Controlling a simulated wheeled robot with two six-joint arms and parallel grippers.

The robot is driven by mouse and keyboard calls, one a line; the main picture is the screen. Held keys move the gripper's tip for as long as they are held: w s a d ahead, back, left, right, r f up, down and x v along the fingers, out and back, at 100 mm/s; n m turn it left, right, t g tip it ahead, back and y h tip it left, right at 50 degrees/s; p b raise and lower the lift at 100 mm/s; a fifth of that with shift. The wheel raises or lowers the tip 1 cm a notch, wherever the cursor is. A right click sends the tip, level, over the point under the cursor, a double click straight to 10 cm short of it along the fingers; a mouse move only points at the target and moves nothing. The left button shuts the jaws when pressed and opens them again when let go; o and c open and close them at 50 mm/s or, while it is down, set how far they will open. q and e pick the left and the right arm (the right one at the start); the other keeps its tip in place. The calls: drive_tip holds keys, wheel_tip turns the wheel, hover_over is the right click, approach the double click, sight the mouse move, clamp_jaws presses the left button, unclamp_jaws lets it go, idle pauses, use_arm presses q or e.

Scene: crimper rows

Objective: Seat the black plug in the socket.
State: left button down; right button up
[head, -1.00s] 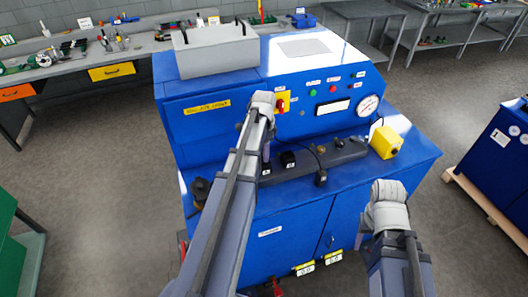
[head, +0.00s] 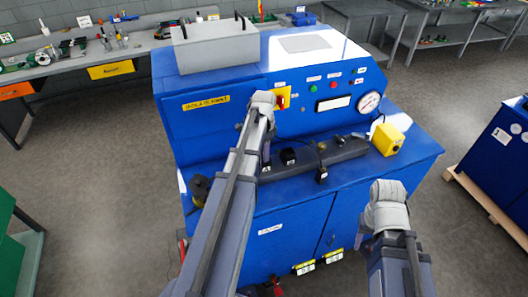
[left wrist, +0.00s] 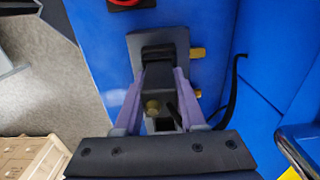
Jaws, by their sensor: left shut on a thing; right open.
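My left gripper (left wrist: 158,92) is shut on a black block, which I take to be the black plug (left wrist: 159,75). In the left wrist view it lies between the purple fingers, in front of a grey square plate (left wrist: 180,42); I cannot tell whether they touch. In the head view the left gripper (head: 266,157) points down at the left end of the dark rail (head: 345,150), partly hidden by my arm. The socket cannot be told apart clearly. My right gripper (head: 363,238) is open, in front of the blue machine, its fingers mostly hidden.
Black blocks (head: 288,156) and a cable end (head: 321,174) sit along the rail. A yellow box (head: 388,139) stands at its right end, below a gauge (head: 368,103). A red switch (head: 282,101) is close to my left wrist. The machine's right top (head: 415,155) is clear.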

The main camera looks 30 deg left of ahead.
use_arm(q)
drive_tip(key=shift+f, duration=0.2)
drive_tip(key=shift+c, duration=2.1)
unclamp_jaws()
drive_tip(key=shift+r, duration=0.1)
wheel_tip(320, 180, up, 8)
drive_tip(key=p, duration=0.7)
drive_tip(key=shift+p, duration=0.35)
